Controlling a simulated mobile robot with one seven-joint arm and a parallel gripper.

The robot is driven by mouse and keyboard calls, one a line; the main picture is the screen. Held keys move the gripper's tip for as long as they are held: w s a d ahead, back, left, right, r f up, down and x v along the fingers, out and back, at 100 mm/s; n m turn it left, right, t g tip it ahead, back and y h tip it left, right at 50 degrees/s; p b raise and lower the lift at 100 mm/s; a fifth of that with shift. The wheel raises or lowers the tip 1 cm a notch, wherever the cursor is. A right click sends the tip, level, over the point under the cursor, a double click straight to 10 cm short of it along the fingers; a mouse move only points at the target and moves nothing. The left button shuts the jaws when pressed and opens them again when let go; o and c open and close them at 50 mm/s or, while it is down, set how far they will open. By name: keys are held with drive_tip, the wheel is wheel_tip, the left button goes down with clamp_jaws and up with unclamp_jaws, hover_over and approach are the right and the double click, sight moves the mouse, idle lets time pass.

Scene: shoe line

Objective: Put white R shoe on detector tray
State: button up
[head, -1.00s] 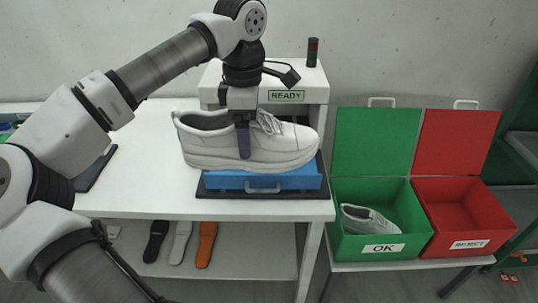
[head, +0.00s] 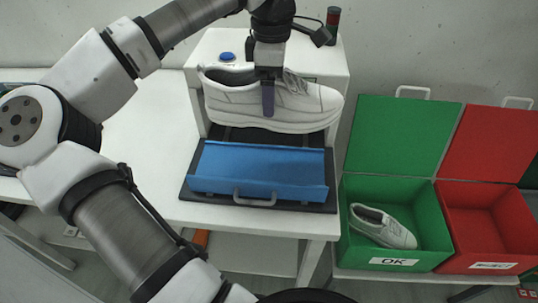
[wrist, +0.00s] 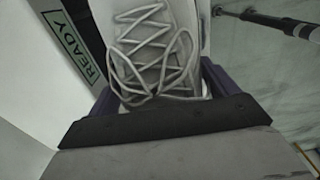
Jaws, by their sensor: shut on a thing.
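My gripper (head: 268,95) is shut on a white shoe (head: 310,104) and holds it in the air, toe to the right in the head view. In the wrist view the shoe's laces (wrist: 150,60) show between the jaws. The blue detector tray (head: 262,168) with a metal handle lies below and in front of the shoe, on a black base on the white table. The tray looks empty. Any R mark on the shoe cannot be seen.
The white detector housing (head: 205,50) with a blue button stands behind the shoe; a READY sign (wrist: 75,47) shows in the wrist view. An open green OK box (head: 428,215) holding another white shoe (head: 382,226) and an open red box (head: 490,225) stand to the right. The white table (head: 150,130) is clear at left.

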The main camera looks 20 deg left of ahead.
wheel_tip(320, 180, down, 18)
drive_tip(key=b, duration=1)
drive_tip(key=shift+f+b, duration=0.1)
drive_tip(key=shift+b, duration=0.3)
drive_tip(key=shift+f, duration=0.2)
drive_tip(key=o, duration=1.1)
drive_tip(key=shift+c, duration=0.2)
wheel_tip(320, 180, up, 12)
drive_tip(key=shift+r+b, duration=0.25)
drive_tip(key=shift+b, duration=0.2)
